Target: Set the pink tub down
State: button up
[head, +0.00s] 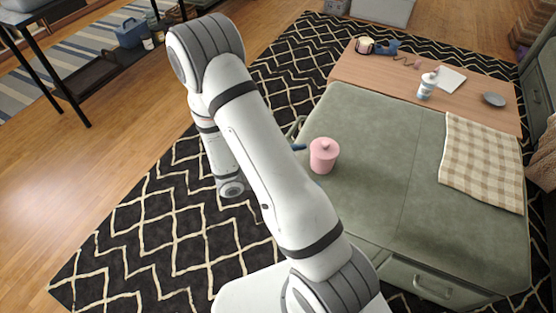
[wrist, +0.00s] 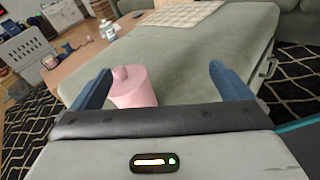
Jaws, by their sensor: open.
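The pink tub (head: 323,156) has a lid with a small knob and stands upright on the green ottoman (head: 375,140), near its left edge. In the wrist view the tub (wrist: 134,88) shows between the two blue fingers of my gripper (wrist: 160,76), closer to the left finger. My gripper is open, with a wide gap on the right side of the tub. The tub's lower part is hidden behind the gripper body in the wrist view. In the head view my arm hides most of the gripper; a blue finger shows beside the tub.
A checkered cloth (head: 482,162) lies on the ottoman's right side. A wooden surface (head: 400,78) behind holds a white bottle (head: 427,86), a dark dish (head: 493,99), a paper (head: 450,79) and a blue tool (head: 384,47). The ottoman's middle is clear.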

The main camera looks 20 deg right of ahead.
jog(key=s+a+r+m+t+y, duration=0.1)
jog(key=s+a+r+m+y, duration=0.3)
jog(key=r+m+y, duration=0.3)
jog(key=s+a+r+m+t+y, duration=0.1)
jog(key=s+a+r+m+y, duration=0.3)
jog(key=a+r+m+y, duration=0.3)
jog(key=shift+s+r+m+t+y, duration=0.15)
jog(key=shift+r+m+t+y, duration=0.2)
jog(key=shift+r+y, duration=1.3)
jog(key=shift+a+r+h, duration=0.1)
jog(key=shift+r+h, duration=0.2)
jog(key=shift+h, duration=0.05)
notch_tip(320, 180, up, 22)
jog(key=t+p, duration=0.1)
jog(key=p, duration=1.8)
jog(key=shift+f, duration=0.1)
jog(key=shift+c, duration=0.6)
